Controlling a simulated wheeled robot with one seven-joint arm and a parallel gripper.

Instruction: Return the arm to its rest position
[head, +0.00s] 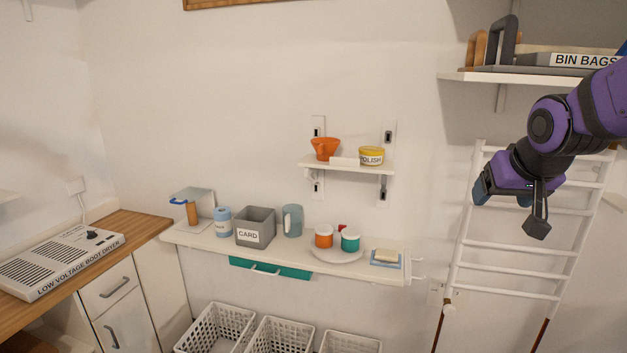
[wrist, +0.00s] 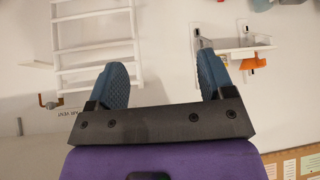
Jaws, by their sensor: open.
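My purple arm reaches in from the right in the head view, and my gripper (head: 508,198) hangs in the air in front of the white ladder rack. In the wrist view my gripper (wrist: 162,85) shows its two blue-grey finger pads well apart, with nothing between them but bare wall behind. The gripper touches nothing that I can see. The wrist picture shows the room upside down, with the ladder rack (wrist: 97,45) at left and the small wall shelf (wrist: 236,52) at right.
A high shelf (head: 515,77) with bin bags is close to my arm. A small shelf (head: 350,167) holds an orange cup and a polish tin. The long shelf (head: 290,254) below bears a card box (head: 255,228), cups and a sponge. White baskets (head: 215,330) stand underneath. The wall between is clear.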

